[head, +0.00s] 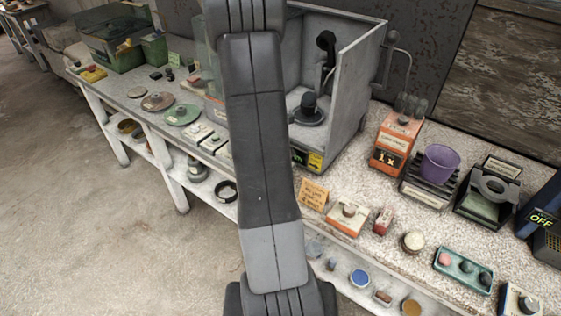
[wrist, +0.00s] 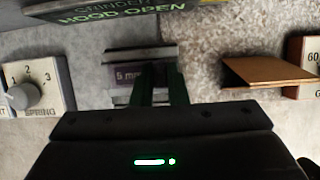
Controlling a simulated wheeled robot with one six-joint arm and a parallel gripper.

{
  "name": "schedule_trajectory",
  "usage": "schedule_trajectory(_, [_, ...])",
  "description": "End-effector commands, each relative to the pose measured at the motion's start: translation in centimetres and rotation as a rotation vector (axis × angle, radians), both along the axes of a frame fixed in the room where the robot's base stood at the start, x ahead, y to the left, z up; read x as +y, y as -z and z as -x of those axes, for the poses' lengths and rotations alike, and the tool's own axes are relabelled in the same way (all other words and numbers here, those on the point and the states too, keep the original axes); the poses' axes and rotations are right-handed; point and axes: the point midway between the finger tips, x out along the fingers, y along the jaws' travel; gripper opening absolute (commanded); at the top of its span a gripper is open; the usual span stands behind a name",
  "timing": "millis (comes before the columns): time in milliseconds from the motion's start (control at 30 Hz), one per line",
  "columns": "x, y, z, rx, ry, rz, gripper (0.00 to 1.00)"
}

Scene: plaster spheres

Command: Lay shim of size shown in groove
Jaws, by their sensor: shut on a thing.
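In the wrist view, my gripper (wrist: 163,70) has its two dark green fingers pointing at a small grey block (wrist: 140,54) with a dark slot across it. A purplish plate reading "5 mm" (wrist: 125,76) lies just left of the fingers, partly covered. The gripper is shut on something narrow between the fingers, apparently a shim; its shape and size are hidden. I cannot tell whether it touches the block or sits in the slot. In the head view my arm hides this spot, and my gripper is out of sight.
The "HOOD OPEN" sign (wrist: 120,10) is beyond. In the head view, a grey hood (head: 350,85), orange device (head: 397,140) and purple cup (head: 440,163) crowd the bench.

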Motion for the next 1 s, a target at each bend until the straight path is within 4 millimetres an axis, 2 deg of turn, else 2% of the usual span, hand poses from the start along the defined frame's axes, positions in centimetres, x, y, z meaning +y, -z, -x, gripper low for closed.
schedule_trajectory(1000, [0.0, 2.2, 0.0, 0.000, 0.000, 0.000, 0.00])
